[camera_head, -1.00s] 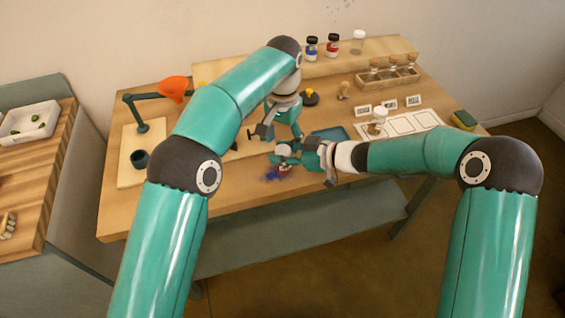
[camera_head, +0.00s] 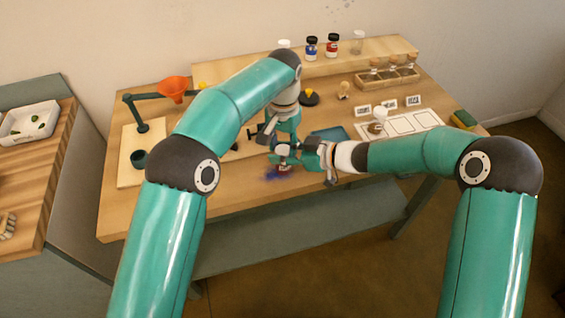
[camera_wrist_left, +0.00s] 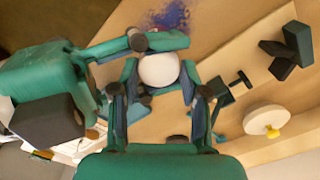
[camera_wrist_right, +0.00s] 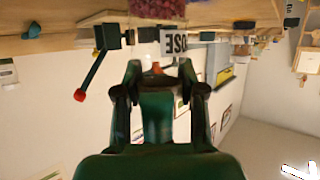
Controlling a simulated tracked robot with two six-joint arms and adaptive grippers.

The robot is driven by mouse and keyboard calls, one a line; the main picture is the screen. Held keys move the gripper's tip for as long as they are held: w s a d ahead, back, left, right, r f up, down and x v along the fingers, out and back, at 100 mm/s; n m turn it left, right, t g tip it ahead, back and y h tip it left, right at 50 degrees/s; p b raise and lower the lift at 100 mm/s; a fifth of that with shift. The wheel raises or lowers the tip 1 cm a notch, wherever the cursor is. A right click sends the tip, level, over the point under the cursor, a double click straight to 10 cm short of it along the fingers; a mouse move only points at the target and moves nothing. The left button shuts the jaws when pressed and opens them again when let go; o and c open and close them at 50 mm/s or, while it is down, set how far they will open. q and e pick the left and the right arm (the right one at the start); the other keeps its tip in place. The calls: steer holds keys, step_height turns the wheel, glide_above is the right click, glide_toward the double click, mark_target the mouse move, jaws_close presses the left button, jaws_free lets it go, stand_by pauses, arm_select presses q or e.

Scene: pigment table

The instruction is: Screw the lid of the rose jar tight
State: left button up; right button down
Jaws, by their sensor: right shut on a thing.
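The rose jar (camera_head: 285,169) is upright at the table's front, mostly hidden by my grippers in the head view. In the right wrist view its pink contents (camera_wrist_right: 155,9) and part of an upside-down label (camera_wrist_right: 176,42) show. My right gripper (camera_head: 288,158) is shut on the jar from the right. The round white lid (camera_wrist_left: 158,69) shows from above in the left wrist view. My left gripper (camera_wrist_left: 159,88) is over it, open, with one finger on each side of the lid. I cannot tell if the fingers touch it or how the lid is seated.
A purple-blue powder stain (camera_head: 272,175) lies beside the jar.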

arm_select(q)
steer(key=o, duration=0.3)
steer(key=shift+r, duration=2.25)
steer(key=shift+c, duration=0.3)
steer(key=shift+r, duration=0.25)
steer(key=shift+s+r, duration=0.2)
steer(key=shift+r, duration=1.3)
steer(key=shift+f, duration=0.1)
